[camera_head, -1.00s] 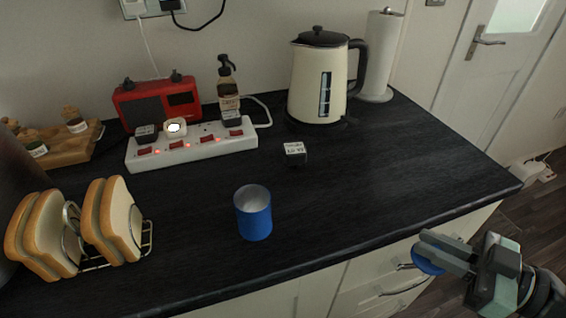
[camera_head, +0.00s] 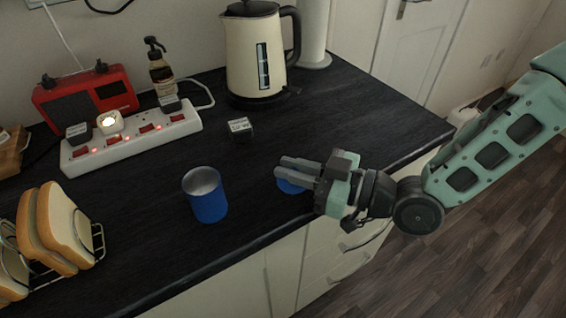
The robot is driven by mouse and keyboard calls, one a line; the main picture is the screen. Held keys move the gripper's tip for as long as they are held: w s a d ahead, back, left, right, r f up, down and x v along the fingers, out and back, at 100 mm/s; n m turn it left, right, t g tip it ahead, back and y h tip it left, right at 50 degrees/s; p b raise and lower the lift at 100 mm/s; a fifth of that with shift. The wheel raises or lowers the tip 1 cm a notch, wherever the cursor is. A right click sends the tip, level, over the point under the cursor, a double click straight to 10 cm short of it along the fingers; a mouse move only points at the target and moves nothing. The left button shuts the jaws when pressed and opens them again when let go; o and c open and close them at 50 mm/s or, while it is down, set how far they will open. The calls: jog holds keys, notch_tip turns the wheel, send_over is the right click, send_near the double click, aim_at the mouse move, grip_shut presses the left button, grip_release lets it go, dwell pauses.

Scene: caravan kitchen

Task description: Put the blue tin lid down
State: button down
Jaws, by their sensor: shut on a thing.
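The blue tin lid (camera_head: 287,187) is held in my gripper (camera_head: 293,171), which is shut on it. The fingers hide part of the lid. The lid is over the front right part of the black worktop; I cannot tell whether it touches the surface. The open blue tin (camera_head: 207,198) stands upright on the worktop to the left of my gripper, apart from it, with its pale inside showing.
A small dark cube (camera_head: 240,129) lies behind the tin. A cream kettle (camera_head: 256,55), a white power strip (camera_head: 130,139) and a red radio (camera_head: 85,97) stand at the back. A toast rack (camera_head: 97,243) is at left. The black worktop (camera_head: 345,120) is clear at right.

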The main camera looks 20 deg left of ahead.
jog(key=shift+w+a+p, duration=0.1)
jog(key=shift+a+p, duration=0.3)
jog(key=shift+a, duration=0.65)
jog(key=shift+f, duration=0.25)
jog(key=c, duration=1.4)
grip_release()
jog(key=shift+d, duration=0.1)
jog(key=shift+r, duration=0.3)
jog(key=s+d+b, duration=0.1)
jog(key=d+b, duration=0.1)
jog(key=d, duration=1)
jog(key=shift+r, duration=0.15)
